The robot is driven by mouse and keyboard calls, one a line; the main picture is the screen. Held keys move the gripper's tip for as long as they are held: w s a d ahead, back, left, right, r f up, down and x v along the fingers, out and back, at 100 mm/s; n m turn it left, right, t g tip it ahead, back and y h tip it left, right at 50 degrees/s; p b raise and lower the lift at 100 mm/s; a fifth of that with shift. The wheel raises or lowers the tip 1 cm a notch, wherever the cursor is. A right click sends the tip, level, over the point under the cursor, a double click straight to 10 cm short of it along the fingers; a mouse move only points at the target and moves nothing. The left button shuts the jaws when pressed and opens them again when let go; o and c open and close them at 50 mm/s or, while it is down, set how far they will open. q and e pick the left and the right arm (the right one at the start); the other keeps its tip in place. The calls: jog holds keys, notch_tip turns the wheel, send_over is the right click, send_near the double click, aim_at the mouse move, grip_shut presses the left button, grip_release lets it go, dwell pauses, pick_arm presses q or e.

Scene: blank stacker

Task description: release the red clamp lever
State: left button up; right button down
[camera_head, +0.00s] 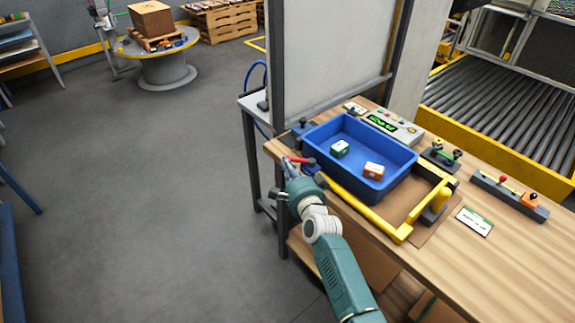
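A red lever (304,161) shows at the left corner of the yellow frame (352,196), beside a blue bin (399,187) on the wooden workbench. It looks like the clamp lever, but its lower part is hard to make out. My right gripper (288,170) is at the bench's left edge, right by the red lever. Its fingers are small and partly hidden by my teal wrist, so I cannot tell whether they touch the lever or are open. My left gripper is not in view.
The bin holds a green-and-white box (340,149) and an orange-and-white box (373,170). A control panel (394,126) stands behind it. A grey fixture with knobs (510,196) and a label card (474,221) lie to the right. The bench's front right is clear.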

jog(key=shift+r, duration=0.15)
jog(key=v, duration=1.2)
dwell(0.3)
